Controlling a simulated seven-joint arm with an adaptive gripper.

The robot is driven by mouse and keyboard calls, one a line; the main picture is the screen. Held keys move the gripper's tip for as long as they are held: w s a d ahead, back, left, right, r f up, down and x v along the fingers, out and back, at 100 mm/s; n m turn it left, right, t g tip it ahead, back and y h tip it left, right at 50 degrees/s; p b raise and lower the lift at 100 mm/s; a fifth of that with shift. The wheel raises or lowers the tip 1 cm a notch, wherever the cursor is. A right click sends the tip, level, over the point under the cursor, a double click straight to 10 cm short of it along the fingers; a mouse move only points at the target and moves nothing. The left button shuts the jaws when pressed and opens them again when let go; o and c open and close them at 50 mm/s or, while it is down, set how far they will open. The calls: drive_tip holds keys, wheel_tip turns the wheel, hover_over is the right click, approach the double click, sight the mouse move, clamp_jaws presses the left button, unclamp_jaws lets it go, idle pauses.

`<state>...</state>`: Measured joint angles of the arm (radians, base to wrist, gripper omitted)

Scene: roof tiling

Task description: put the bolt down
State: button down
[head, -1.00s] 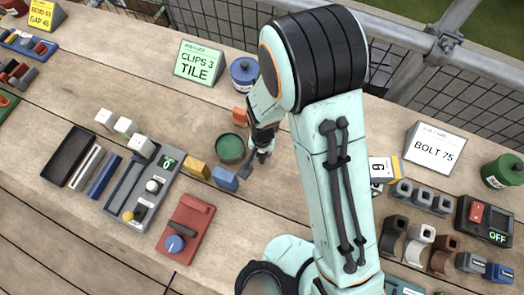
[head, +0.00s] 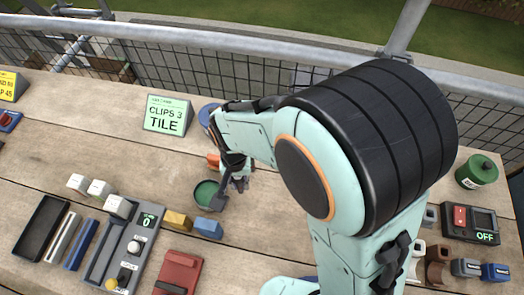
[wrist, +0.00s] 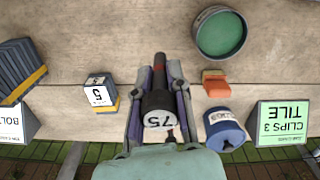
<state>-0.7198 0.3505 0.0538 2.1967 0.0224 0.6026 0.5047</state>
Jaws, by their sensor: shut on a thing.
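The bolt (wrist: 160,98) is a dark rod with a red band and a thick black end marked 75. In the wrist view it lies between the two fingers of my gripper (wrist: 160,88), which is shut on it. In the head view my gripper (head: 237,180) is over the middle of the bench (head: 120,165), just right of a green round dish (head: 206,193). The dish also shows in the wrist view (wrist: 220,34), beyond and right of the bolt. Whether the bolt touches the bench is unclear. My arm hides much of the right side.
An orange block (wrist: 215,87) and a blue tin (wrist: 226,130) stand right of the gripper in the wrist view. A block marked 5 (wrist: 100,93) is left. A CLIPS 3 TILE sign (head: 168,115), yellow block (head: 177,220) and blue block (head: 208,228) are nearby.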

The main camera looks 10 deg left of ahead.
drive_tip(key=shift+d+r, duration=0.1)
drive_tip(key=shift+r, duration=0.2)
drive_tip(key=w+d+r+m, duration=0.3)
drive_tip(key=w+d+m, duration=0.3)
drive_tip(key=w+d, duration=0.4)
drive_tip(key=w+f, duration=0.3)
drive_tip(key=w+a+f, duration=0.1)
drive_tip(key=w+f, duration=0.2)
drive_tip(key=w, duration=0.1)
drive_tip(key=w+a+f, duration=0.1)
drive_tip(key=w+f, duration=0.2)
drive_tip(key=w, duration=0.1)
drive_tip(key=shift+w+f, duration=0.15)
drive_tip(key=shift+w, duration=0.05)
drive_tip(key=shift+w+a+f, duration=0.1)
drive_tip(key=shift+w+f, duration=0.3)
drive_tip(key=shift+f, duration=1.55)
drive_tip(key=c, duration=1.1)
unclamp_jaws()
drive_tip(key=shift+f, duration=0.15)
